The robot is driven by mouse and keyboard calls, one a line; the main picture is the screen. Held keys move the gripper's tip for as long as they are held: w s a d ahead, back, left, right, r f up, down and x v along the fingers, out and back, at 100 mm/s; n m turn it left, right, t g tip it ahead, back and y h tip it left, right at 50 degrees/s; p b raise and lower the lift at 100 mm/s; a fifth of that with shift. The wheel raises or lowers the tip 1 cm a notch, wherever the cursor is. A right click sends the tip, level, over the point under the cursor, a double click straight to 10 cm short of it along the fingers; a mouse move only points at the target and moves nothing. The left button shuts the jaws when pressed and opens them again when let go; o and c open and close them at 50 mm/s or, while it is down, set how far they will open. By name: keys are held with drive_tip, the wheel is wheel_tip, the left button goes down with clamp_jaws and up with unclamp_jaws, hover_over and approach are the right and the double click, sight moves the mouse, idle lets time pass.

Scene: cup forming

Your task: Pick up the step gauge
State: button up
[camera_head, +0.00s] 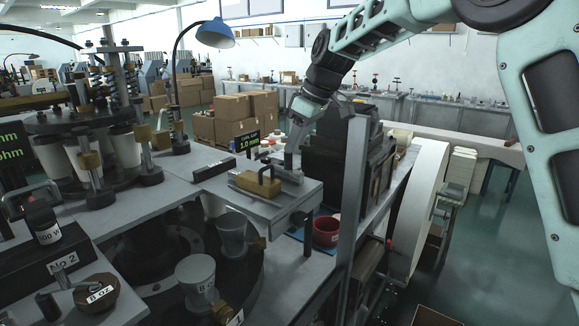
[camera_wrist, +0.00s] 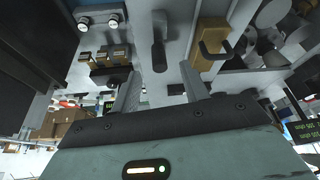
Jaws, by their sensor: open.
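My gripper (camera_head: 294,145) reaches down over the grey metal plate (camera_head: 220,196) at the machine's right side. In the wrist view its two fingers (camera_wrist: 159,72) are spread with nothing held between them. A grey bar with a dark rounded end (camera_wrist: 159,45) lies beyond the gap between the fingertips. A brass-coloured block with a black loop handle (camera_head: 257,183) rests on the plate; it also shows right of the fingers in the wrist view (camera_wrist: 210,45). I cannot tell which item is the step gauge.
A dark stepped machine housing (camera_head: 340,150) and an upright grey post (camera_head: 354,185) stand right of the gripper. A red cup (camera_head: 326,231) sits below the plate. A blue lamp (camera_head: 215,33) and cardboard boxes (camera_head: 238,113) are behind. A gap display (camera_head: 248,142) stands at the back.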

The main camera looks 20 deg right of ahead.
sight(289, 169)
drive_tip(key=shift+p+x, duration=1.5)
drive_tip(key=shift+x, duration=1.95)
drive_tip(key=shift+d, duration=0.1)
clamp_jaws()
